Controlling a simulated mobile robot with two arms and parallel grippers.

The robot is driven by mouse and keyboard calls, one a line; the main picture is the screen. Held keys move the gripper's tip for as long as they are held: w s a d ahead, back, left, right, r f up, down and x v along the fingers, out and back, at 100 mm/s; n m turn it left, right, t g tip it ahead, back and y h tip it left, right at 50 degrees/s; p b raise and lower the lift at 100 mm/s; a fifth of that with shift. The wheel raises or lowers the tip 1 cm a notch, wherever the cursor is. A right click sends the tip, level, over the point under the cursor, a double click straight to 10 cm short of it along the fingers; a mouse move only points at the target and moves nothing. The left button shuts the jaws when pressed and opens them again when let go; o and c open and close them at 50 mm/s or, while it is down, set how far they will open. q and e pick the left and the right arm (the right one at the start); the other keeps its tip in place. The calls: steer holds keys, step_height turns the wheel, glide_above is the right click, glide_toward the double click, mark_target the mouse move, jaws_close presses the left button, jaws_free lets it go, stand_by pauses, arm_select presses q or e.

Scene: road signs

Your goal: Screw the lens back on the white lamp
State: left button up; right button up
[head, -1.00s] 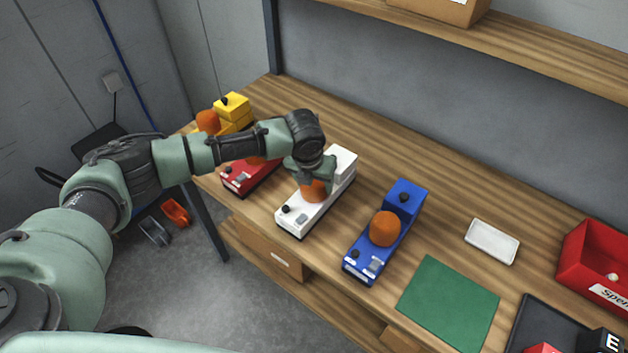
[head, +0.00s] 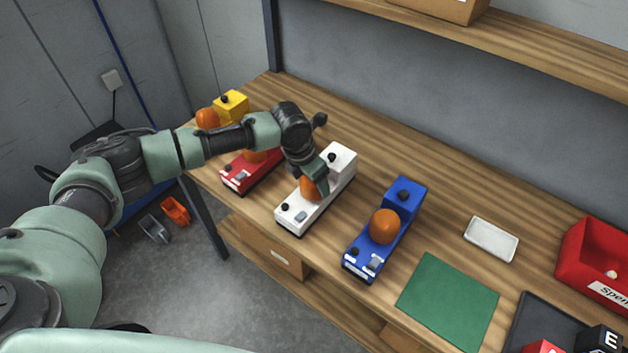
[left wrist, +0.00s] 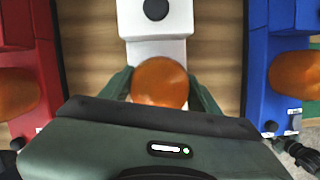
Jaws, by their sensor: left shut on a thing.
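The white lamp (head: 296,215) stands on the wooden bench between a red lamp and a blue lamp. Its orange lens (head: 310,187) sits on the middle of the lamp body. In the left wrist view the lens (left wrist: 160,82) is round and lies between the two green fingers, with the white lamp's box (left wrist: 156,20) and black knob behind it. My left gripper (head: 314,180) is shut on the lens at the lamp; it also shows in the left wrist view (left wrist: 160,92). The seat under the lens is hidden. My right gripper is not in view.
The red lamp (head: 238,177) is close on the left and the blue lamp (head: 359,260) on the right. A yellow lamp (head: 232,103) stands at the far left. A green mat (head: 448,300), white tray (head: 491,239) and red bin (head: 590,262) lie to the right.

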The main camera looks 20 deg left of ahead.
arm_select(q)
steer(key=shift+r, duration=0.1)
steer(key=o, duration=1.2)
steer(key=shift+r+n+y+p, duration=0.1)
steer(key=shift+n+y+p, duration=0.3)
steer(key=shift+n+p, duration=1)
steer(key=shift+n+t, duration=0.3)
steer(key=shift+n, duration=0.3)
steer(key=shift+f, duration=0.2)
